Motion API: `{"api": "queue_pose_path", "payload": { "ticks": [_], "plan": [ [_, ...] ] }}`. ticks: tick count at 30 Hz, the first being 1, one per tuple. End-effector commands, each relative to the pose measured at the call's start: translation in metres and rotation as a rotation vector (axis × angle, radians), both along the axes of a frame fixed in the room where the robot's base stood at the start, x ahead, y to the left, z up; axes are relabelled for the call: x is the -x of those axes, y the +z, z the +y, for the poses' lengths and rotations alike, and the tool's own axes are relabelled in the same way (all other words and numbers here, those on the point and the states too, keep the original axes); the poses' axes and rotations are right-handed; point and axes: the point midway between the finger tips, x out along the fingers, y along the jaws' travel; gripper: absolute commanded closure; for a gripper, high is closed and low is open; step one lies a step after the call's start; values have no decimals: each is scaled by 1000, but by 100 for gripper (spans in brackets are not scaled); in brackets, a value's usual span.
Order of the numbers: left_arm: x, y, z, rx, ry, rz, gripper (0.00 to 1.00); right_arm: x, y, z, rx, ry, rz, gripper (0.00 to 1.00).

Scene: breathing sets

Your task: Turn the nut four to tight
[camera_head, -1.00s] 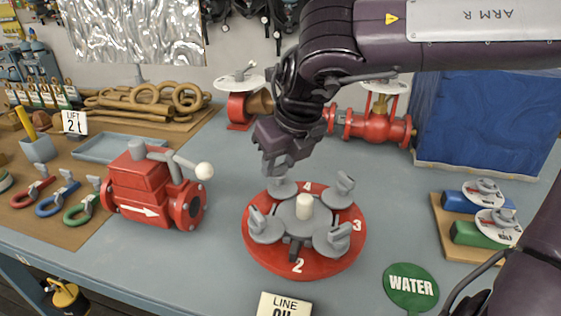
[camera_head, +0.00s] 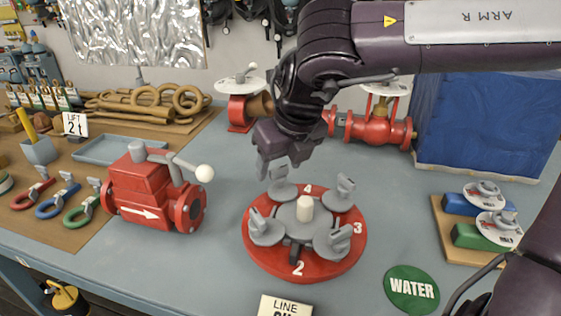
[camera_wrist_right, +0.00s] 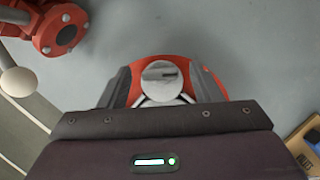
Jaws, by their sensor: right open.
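A round red flange (camera_head: 262,262) with painted numbers lies on the bench in the head view. Several grey winged nuts stand on it around a grey hub with a white post (camera_head: 305,208). The back-left nut (camera_head: 283,191) stands near the painted 4. My right gripper (camera_head: 277,168) is open just above this nut, with its fingers pointing down. In the right wrist view the nut's round top (camera_wrist_right: 162,82) lies between the two spread fingers (camera_wrist_right: 162,88), with gaps on both sides. The painted 1 is hidden. My left gripper is not in view.
A red valve with an arrow (camera_head: 140,190) stands left of the flange, its white-knobbed lever reaching toward it. Red pipework (camera_head: 375,128) and a blue box (camera_head: 480,120) stand behind. A green WATER disc (camera_head: 412,290) lies front right. Bench around the flange is mostly clear.

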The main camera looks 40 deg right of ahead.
Motion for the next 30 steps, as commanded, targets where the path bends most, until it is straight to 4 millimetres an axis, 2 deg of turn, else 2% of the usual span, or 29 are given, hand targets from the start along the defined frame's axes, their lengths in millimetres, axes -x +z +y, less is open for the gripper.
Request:
{"api": "queue_pose_path", "payload": {
  "ticks": [5, 12, 16, 21, 30],
  "plan": [
    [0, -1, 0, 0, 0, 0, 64, 4, 13, 0, 1, 1, -5, 42],
    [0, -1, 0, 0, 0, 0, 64, 20, 51, 1, 1, 0, -4, 42],
    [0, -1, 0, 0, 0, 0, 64, 26, 66, 1, 1, 0, -3, 42],
    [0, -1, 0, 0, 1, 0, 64, 30, 72, 2, 0, 0, -1, 42],
    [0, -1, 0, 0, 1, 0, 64, 30, 72, 2, 0, 0, 0, 42]
  ]
}}
